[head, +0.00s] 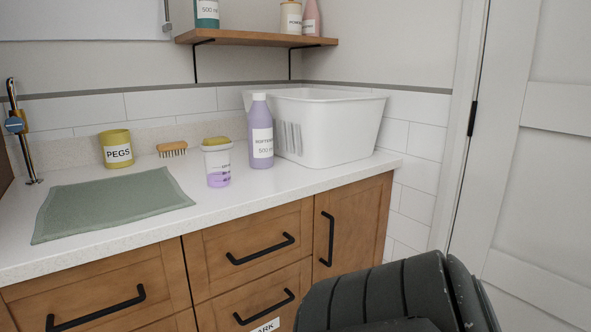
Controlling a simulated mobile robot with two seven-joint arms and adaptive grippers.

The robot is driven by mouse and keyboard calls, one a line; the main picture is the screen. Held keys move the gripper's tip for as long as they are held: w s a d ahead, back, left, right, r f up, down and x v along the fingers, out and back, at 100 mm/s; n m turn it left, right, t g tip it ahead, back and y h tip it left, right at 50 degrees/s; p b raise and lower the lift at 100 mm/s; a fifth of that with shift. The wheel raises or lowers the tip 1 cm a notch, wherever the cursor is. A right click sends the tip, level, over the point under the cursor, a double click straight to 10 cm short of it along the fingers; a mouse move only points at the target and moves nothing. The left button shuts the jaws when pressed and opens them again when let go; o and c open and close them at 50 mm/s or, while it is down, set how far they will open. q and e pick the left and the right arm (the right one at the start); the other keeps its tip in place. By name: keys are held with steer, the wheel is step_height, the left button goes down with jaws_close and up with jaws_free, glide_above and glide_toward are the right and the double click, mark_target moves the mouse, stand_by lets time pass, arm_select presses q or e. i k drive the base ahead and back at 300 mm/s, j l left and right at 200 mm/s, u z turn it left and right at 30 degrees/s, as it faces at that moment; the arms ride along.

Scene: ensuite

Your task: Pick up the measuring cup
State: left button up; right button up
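The measuring cup (218,170) stands upright on the white counter in the head view, left of the purple softener bottle (260,135). It is whitish, with purple in its lower part and small purple markings on its side. A yellow sponge-like thing (216,141) shows at its rim; I cannot tell whether it rests on the cup or sits behind it. Neither gripper is in view. A dark rounded part at the bottom right looks like part of my own arm, well apart from the cup.
A white tub (329,128) stands at the right end of the counter (130,235). A brush (172,149), yellow pegs pot (117,149) and green cloth (112,203) lie to the left. A wooden shelf (255,38) hangs above. The counter in front of the cup is clear.

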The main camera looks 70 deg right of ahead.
mark_target(217, 164)
steer(key=k+l+z, duration=0.1)
steer(key=z, duration=1.6)
steer(key=i+l+u, duration=0.1)
steer(key=l+u, duration=0.25)
steer(key=l, duration=0.25)
